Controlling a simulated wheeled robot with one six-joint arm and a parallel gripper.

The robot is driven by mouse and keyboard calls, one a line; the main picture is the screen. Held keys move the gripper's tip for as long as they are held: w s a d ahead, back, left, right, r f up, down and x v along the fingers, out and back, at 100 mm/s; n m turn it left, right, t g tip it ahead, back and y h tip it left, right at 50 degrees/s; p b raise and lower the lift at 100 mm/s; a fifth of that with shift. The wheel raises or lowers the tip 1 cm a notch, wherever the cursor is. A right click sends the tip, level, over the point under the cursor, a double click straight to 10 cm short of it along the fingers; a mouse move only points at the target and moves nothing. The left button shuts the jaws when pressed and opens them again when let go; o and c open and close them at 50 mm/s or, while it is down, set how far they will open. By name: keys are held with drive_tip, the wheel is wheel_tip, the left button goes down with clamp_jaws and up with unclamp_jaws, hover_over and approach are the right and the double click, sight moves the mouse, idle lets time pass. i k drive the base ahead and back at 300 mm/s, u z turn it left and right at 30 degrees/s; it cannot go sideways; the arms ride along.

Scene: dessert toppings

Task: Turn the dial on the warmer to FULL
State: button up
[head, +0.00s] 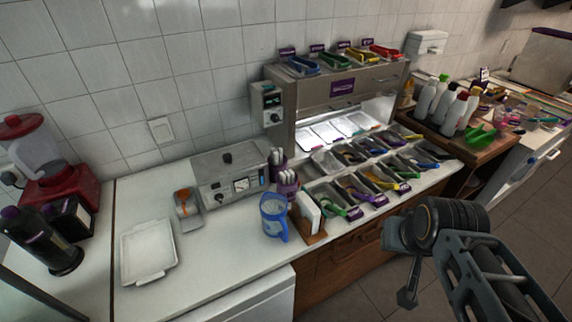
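The steel warmer (230,172) is a box with a black-knobbed lid, standing on the white counter left of centre. Its front panel carries a small dark dial (217,188), a round white gauge (241,184) and another small control at the right. The dial's setting and lettering are too small to read. My gripper (408,297) is at the lower right, in front of the counter and well apart from the warmer. It is seen small and edge-on, so its opening cannot be made out.
A small tray with an orange-handled tool (184,200) stands left of the warmer. A blue jug (273,217) and a napkin holder (308,218) stand to its front right. A control box (266,104) hangs behind. A white tray (128,250) lies at left. Free counter lies in front.

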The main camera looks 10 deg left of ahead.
sight(219, 197)
drive_tip(key=z, duration=0.55)
drive_tip(key=k, duration=1.15)
drive_tip(key=u, duration=1.35)
drive_tip(key=i, duration=1.05)
drive_tip(key=u, duration=0.1)
